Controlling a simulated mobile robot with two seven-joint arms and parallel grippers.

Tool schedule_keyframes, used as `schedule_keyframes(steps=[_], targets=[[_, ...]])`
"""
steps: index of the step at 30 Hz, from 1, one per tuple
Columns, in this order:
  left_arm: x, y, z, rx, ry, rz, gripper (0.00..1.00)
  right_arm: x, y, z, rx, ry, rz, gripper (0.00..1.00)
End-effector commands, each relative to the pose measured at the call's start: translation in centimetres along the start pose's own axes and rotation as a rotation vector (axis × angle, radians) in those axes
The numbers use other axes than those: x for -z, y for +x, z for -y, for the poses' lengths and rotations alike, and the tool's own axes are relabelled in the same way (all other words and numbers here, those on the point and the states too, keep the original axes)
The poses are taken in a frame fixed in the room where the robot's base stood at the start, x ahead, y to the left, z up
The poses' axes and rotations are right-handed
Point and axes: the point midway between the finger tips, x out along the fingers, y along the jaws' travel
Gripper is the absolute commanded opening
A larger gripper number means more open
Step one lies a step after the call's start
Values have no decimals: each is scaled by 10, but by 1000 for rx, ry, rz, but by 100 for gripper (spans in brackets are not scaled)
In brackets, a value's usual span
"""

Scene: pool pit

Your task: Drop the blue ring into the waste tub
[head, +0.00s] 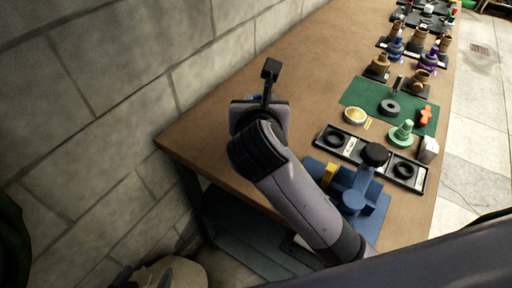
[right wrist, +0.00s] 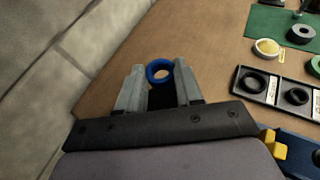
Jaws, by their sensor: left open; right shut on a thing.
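The blue ring (right wrist: 159,71) sits between the two grey fingertips of my right gripper (right wrist: 159,77) in the right wrist view. The fingers are shut on it, and it is above the bare left part of the table. In the head view the arm over that part comes in from the lower right and matches my right one. Its hand (head: 262,112) hides its fingertips; a trace of blue shows at its edge. I cannot make out my left gripper. No waste tub can be clearly identified; a dark green shape (head: 10,240) is cut off at the left edge.
The wooden table (head: 205,120) runs along a block wall (head: 120,80). A black tray with rings (head: 335,141), a blue fixture (head: 370,190) and a green mat (head: 365,98) lie right of my arm. A pale lumpy thing (head: 170,275) is below the table.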

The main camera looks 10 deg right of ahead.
Motion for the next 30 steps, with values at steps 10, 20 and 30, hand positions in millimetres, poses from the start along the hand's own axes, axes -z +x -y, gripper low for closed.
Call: schedule_keyframes(steps=[10, 20, 30], targets=[[-8, 5, 0, -1, 0, 1, 94, 28, 11, 0, 0, -2, 0, 8], [-8, 5, 0, -1, 0, 1, 94, 28, 12, 0, -1, -1, 1, 45], [-7, 5, 0, -1, 0, 1, 94, 28, 12, 0, -1, -1, 1, 65]])
